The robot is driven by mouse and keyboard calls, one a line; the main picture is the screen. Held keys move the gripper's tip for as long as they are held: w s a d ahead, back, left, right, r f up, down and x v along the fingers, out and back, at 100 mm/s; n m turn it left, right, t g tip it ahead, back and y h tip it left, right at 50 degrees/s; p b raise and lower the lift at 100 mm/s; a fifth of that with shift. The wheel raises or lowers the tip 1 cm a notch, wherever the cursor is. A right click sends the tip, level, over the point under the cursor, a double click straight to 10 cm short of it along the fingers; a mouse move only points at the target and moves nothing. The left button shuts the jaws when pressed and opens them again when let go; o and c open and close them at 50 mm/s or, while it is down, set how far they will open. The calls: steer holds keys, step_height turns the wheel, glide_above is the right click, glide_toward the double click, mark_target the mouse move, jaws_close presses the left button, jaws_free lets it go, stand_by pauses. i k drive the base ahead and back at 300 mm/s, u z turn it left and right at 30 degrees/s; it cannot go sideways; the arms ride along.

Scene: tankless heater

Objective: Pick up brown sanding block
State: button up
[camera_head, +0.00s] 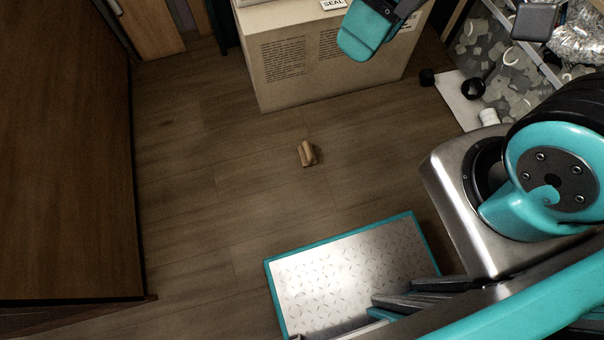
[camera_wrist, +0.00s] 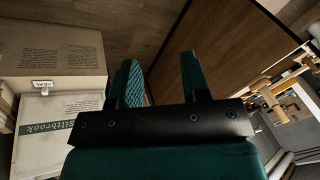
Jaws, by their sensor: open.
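The brown sanding block (camera_head: 308,153) lies on the wooden floor near the middle of the head view. It is small and stands alone, with bare floor around it. I cannot make it out in the wrist view. My gripper (camera_wrist: 160,68) is open in the wrist view, with its two teal fingers apart and nothing between them. A teal part of my arm shows at the top of the head view, beyond the block. The gripper is well away from the block.
A large cardboard box (camera_head: 330,62) stands behind the block. A dark wooden cabinet (camera_head: 65,150) fills the left side; clear floor (camera_head: 205,190) lies between. A bin of clear scraps (camera_head: 505,75) is at upper right. The wrist view shows stacked boxes (camera_wrist: 55,50) at left.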

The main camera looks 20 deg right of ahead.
mark_target(306, 152)
steer(key=k, duration=1.6)
steer(key=u, duration=0.5)
steer(key=i, duration=0.65)
steer(key=u, duration=0.45)
steer(key=i, duration=0.8)
steer(key=z, duration=0.85)
steer(key=i, duration=0.75)
steer(key=z, duration=0.7)
